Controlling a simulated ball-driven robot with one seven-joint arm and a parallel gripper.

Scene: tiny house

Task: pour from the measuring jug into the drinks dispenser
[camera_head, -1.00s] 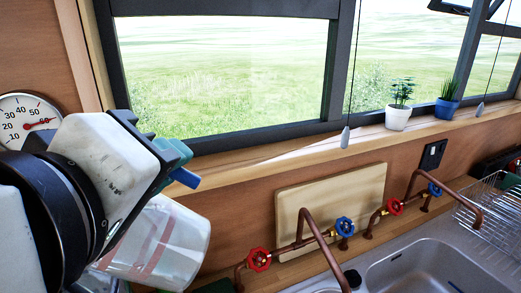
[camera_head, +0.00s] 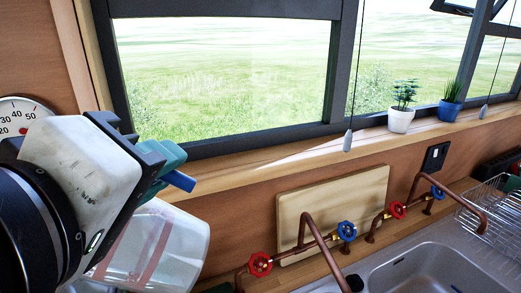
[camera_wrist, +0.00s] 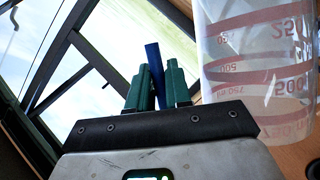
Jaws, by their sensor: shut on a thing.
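The measuring jug (camera_head: 182,245) is clear with red markings. It hangs tilted below my gripper (camera_head: 172,172) at the lower left of the head view. In the wrist view the jug (camera_wrist: 255,55) fills the upper right, and its printed numbers look turned over. My gripper's green fingers (camera_wrist: 152,85) are shut on a narrow blue piece, seemingly the jug's handle (camera_wrist: 154,70). The blue end also sticks out past the fingers in the head view. Liquid in the jug cannot be made out. I cannot identify the drinks dispenser in either view.
A round dial (camera_head: 22,112) is on the wall at left. A wooden board (camera_head: 345,205) leans behind copper taps (camera_head: 310,230) and a sink (camera_head: 430,268). A wire rack (camera_head: 495,205) stands at right. Two potted plants (camera_head: 401,118) are on the sill.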

